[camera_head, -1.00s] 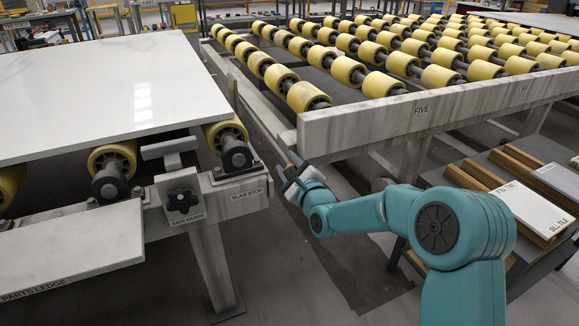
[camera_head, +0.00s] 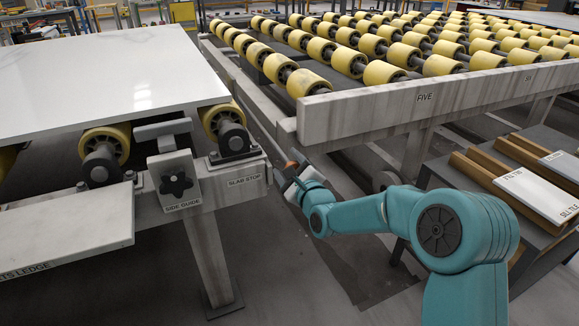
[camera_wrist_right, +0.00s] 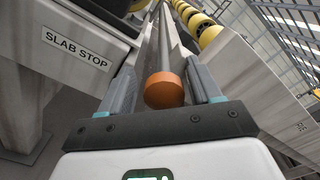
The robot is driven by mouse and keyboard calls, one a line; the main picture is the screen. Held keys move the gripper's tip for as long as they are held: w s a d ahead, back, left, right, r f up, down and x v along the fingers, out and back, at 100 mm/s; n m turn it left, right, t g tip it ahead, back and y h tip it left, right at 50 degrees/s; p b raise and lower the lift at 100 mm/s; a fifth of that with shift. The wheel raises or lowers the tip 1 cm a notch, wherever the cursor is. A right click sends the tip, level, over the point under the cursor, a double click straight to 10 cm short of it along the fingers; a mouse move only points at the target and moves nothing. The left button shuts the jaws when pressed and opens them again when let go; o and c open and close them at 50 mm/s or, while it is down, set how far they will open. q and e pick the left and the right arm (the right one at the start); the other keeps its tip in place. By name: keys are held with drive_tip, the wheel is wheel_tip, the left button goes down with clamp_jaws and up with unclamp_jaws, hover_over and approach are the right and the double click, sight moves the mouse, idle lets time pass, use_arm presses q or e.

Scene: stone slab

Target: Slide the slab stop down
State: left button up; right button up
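The slab stop label (camera_head: 244,181) is on the end of the left roller frame, and also shows in the right wrist view (camera_wrist_right: 76,48). Beside it, in the gap between the two frames, is a round orange knob (camera_wrist_right: 164,90); a long grey bar runs away behind it. The knob shows small in the head view (camera_head: 291,165). My right gripper (camera_wrist_right: 160,68) is open, with one finger on each side of the knob and a thin gap visible on both sides. It shows small and partly hidden in the head view (camera_head: 292,179). My left gripper is out of view.
A white marble slab (camera_head: 100,75) lies on yellow rollers at left, with the side guide (camera_head: 176,184) and parts ledge (camera_head: 65,232) in front. The right roller table's end beam (camera_head: 400,115) is close to my right gripper. Tile boxes (camera_head: 537,190) lie at right.

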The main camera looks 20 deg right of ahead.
drive_tip(key=shift+s, duration=0.1)
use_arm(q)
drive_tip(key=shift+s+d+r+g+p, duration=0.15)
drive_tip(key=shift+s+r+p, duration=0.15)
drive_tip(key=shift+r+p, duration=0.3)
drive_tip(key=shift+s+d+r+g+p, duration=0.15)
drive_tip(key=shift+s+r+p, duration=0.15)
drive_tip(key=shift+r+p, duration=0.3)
use_arm(e)
drive_tip(key=s, duration=1.6)
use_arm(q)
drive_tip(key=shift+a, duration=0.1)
